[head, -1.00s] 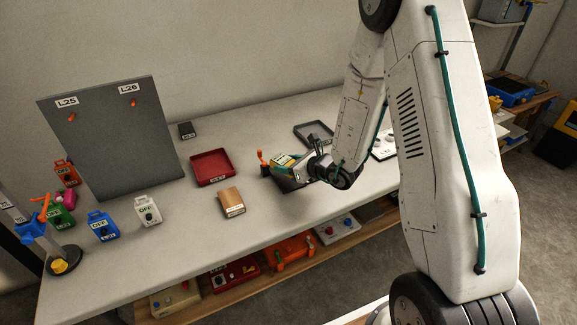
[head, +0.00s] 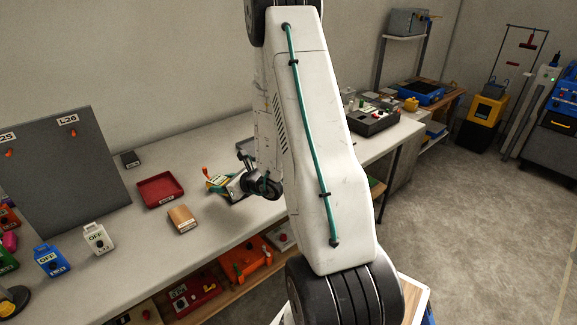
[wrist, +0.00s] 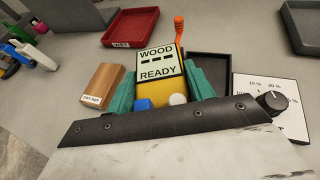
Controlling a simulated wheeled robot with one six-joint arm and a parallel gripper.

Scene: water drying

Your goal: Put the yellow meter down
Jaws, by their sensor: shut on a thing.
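The yellow meter (wrist: 158,92) is between the teal fingers of my gripper (wrist: 160,98) in the wrist view, and the gripper is shut on it. Its screen reads "WOOD --- READY" and faces the camera; a blue and a white button show below. In the head view the meter (head: 217,181) is over the workbench (head: 210,245), right of the red tray, at the end of my arm. Whether its underside touches the bench or hangs just above it, I cannot tell. My wrist hides its lower part.
The red tray (wrist: 130,27) and the wooden "DRY REF" block (wrist: 103,88) lie left of the meter. A dark tray (wrist: 208,72) is just behind it on the right. A white dial panel (wrist: 277,100) lies to the right. An orange-handled item (wrist: 179,27) shows behind the meter.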

